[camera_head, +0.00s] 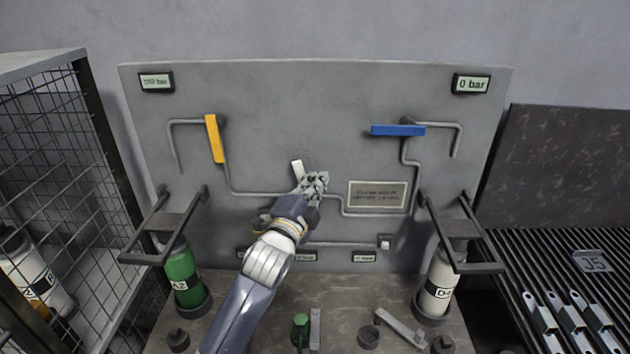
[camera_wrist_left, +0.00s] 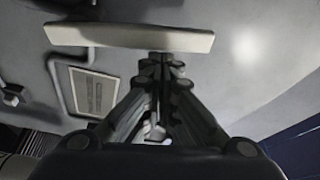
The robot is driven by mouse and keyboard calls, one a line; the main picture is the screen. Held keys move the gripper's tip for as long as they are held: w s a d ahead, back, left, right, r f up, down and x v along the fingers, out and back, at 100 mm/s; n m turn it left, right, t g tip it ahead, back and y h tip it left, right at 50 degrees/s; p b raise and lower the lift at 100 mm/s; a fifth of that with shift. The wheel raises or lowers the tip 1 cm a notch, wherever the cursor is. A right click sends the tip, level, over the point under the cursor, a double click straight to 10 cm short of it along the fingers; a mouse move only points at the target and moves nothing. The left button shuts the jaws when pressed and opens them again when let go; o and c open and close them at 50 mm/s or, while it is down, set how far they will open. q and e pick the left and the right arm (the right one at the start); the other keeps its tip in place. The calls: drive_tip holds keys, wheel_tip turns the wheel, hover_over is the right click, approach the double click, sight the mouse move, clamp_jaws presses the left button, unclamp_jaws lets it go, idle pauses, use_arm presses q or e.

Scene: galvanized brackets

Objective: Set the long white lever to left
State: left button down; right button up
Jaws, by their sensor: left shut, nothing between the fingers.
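The long white lever (camera_head: 297,169) is on the grey panel near its middle. In the head view only its upper end shows, tilted slightly to the left of upright; the rest is hidden behind my left gripper (camera_head: 318,182). In the left wrist view the lever (camera_wrist_left: 130,37) lies across the top of the picture, just beyond the tips of my left gripper (camera_wrist_left: 163,58). Its fingers are shut with nothing between them. I cannot tell whether they touch the lever. My right gripper is not in view.
The panel (camera_head: 270,90) also carries a yellow lever (camera_head: 214,139), a blue lever (camera_head: 397,130), pipes and a label plate (camera_head: 378,196). A green cylinder (camera_head: 183,275) and a white cylinder (camera_head: 439,280) stand below. A mesh cage (camera_head: 45,150) is at left.

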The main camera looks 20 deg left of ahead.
use_arm(q)
drive_tip(key=a+n, duration=0.1)
drive_tip(key=a+n+t+y+b, duration=0.1)
drive_tip(key=n, duration=0.1)
drive_tip(key=shift+s+a+n, duration=0.15)
drive_tip(key=shift+s+n, duration=0.15)
idle(0.3)
